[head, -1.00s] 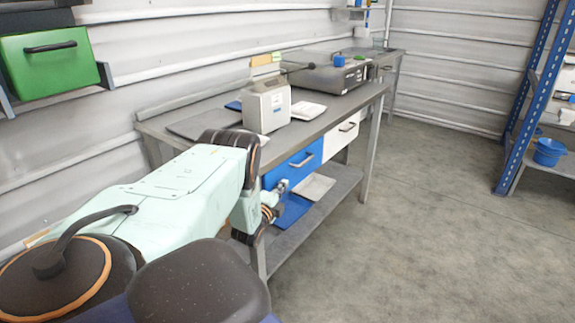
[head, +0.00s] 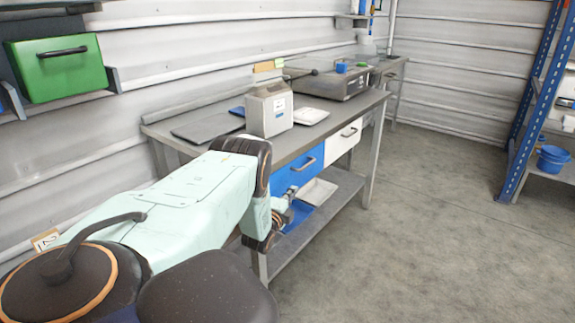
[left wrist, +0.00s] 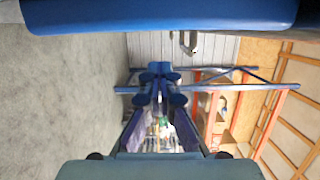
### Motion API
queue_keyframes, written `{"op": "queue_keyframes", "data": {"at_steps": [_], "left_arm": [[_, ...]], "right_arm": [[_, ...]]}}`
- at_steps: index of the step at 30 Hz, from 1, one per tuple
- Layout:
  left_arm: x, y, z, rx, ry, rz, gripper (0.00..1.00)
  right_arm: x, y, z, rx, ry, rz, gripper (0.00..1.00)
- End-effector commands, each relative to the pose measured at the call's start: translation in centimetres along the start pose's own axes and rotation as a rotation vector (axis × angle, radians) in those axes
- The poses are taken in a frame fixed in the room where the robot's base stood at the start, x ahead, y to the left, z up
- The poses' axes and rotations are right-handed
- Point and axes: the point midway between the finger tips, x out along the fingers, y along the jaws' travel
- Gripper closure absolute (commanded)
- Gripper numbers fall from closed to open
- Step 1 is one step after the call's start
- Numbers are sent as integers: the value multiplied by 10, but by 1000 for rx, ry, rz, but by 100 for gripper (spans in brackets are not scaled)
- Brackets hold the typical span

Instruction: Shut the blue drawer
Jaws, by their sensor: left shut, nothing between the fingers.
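The blue drawer (head: 297,173) hangs under the workbench top, with a grey bar handle on its front. How far it stands out is hard to judge in the head view. My left gripper (head: 289,194) is shut and empty, just in front of the drawer's lower left part in the head view. I cannot tell whether it touches. In the left wrist view the closed fingertips (left wrist: 160,72) point away, and a large blue surface (left wrist: 160,14), likely the drawer front, lies close along the top. A grey handle-like piece (left wrist: 190,43) shows below it. My right gripper is out of view.
A white drawer (head: 343,140) adjoins the blue one. The workbench (head: 215,98) carries a grey-white device (head: 269,108) and other equipment. A lower shelf (head: 320,213) holds a white tray (head: 316,191). Open floor (head: 430,230) lies to the right, before a blue rack (head: 537,105).

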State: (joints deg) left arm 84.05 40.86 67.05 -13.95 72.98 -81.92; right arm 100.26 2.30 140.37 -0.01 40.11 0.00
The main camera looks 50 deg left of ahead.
Motion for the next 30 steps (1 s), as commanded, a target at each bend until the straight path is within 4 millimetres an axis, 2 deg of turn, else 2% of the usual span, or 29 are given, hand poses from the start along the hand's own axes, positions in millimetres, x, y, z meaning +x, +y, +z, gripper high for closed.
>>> {"op": "queue_keyframes", "data": {"at_steps": [3,12,18,23,30], "left_arm": [[-1,1,-4,1,2,4,100],[-63,-1,-1,1,3,7,100],[-88,0,0,1,4,6,100],[-96,1,0,1,4,4,100],[-97,1,-2,1,4,4,100]], "right_arm": [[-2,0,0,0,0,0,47],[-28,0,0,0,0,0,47],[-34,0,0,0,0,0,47],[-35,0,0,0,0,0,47],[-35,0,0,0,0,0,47]]}}
